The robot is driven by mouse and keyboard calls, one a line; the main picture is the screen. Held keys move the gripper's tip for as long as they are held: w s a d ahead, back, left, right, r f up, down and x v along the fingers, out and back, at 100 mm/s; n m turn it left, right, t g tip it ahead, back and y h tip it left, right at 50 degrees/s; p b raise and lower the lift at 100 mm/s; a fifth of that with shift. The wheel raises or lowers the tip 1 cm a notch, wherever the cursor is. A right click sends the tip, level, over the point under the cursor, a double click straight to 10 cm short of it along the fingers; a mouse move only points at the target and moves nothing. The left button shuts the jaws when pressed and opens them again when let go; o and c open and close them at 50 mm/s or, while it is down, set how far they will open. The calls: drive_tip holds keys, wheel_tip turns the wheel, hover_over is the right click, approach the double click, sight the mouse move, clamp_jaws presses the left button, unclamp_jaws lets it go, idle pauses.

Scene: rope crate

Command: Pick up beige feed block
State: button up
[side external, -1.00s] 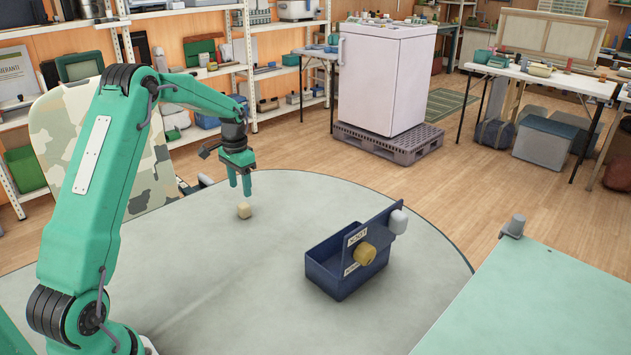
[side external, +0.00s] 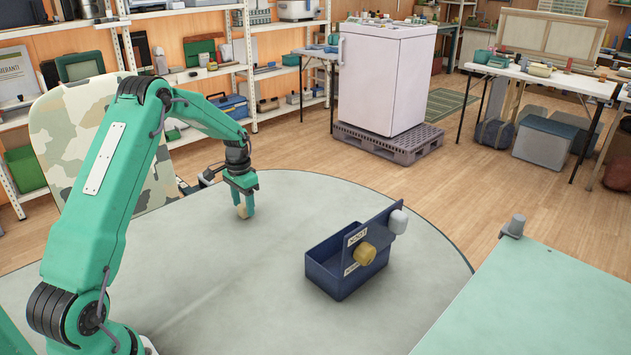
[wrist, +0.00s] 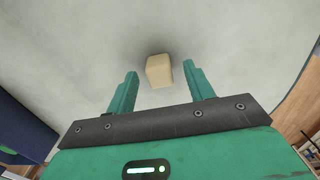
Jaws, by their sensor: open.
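The beige feed block (side external: 241,211) is a small cube standing on the round grey-green table (side external: 215,275), seen in the side external view near the table's far left edge. My gripper (side external: 246,213) is lowered over it, its green fingers down at the block's height. In the wrist view the block (wrist: 159,70) shows between and slightly beyond the fingertips of my gripper (wrist: 160,82).
A dark blue crate (side external: 318,273) with a raised panel stands on the table to the right. A yellow knob (side external: 365,254) and a grey-white piece (side external: 398,221) are on the panel. A mint-green surface (side external: 540,305) lies at the lower right. The table between block and crate is clear.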

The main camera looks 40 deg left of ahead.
drive_tip(key=shift+f, duration=0.55)
drive_tip(key=shift+c, duration=0.2)
drive_tip(key=c, duration=1)
